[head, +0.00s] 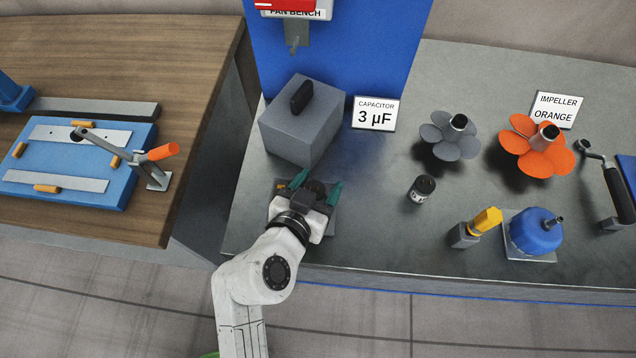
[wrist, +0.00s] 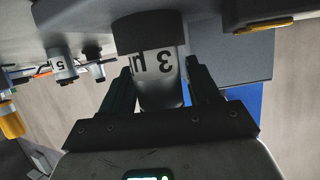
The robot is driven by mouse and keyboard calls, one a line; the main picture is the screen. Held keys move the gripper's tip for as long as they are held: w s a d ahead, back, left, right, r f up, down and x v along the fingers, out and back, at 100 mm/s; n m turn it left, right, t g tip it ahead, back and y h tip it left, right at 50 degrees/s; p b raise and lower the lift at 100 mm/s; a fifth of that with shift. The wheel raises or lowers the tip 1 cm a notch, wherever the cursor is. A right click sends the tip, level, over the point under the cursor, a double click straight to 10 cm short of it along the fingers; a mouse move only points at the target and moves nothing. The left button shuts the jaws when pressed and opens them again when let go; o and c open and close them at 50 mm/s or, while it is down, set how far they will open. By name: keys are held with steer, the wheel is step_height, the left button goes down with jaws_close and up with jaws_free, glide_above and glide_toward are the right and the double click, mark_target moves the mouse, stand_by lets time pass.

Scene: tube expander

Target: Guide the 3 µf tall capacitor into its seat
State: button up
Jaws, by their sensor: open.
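The 3 µF tall capacitor (wrist: 158,75) is a light cylinder with a dark end. Its "3 µ" label shows upside down in the wrist view. It stands between the two fingers of my gripper (wrist: 160,88), which are apart, one on each side. In the head view my gripper (head: 317,187), with teal fingers, is open around the capacitor's dark top, and its body hides most of the capacitor. A grey base (head: 273,212) shows partly beneath my gripper. I cannot tell whether the capacitor is fully down in a seat there.
A grey block with a black handle (head: 306,125) stands just behind my gripper. The "CAPACITOR 3 µF" sign (head: 374,114) is behind right. A shorter capacitor (head: 421,190), impellers (head: 536,148), a yellow-handled tool (head: 486,221) and a blue motor (head: 535,233) are to the right.

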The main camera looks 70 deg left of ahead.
steer(key=shift+s+d+r, duration=0.15)
steer(key=shift+s+d, duration=0.05)
steer(key=shift+d, duration=0.05)
steer(key=shift+s+d+r, duration=0.15)
steer(key=shift+s+d, duration=0.05)
steer(key=shift+d, duration=0.05)
steer(key=shift+p+v, duration=0.45)
steer(key=shift+v, duration=0.6)
steer(key=o, duration=0.6)
steer(key=shift+o, duration=0.7)
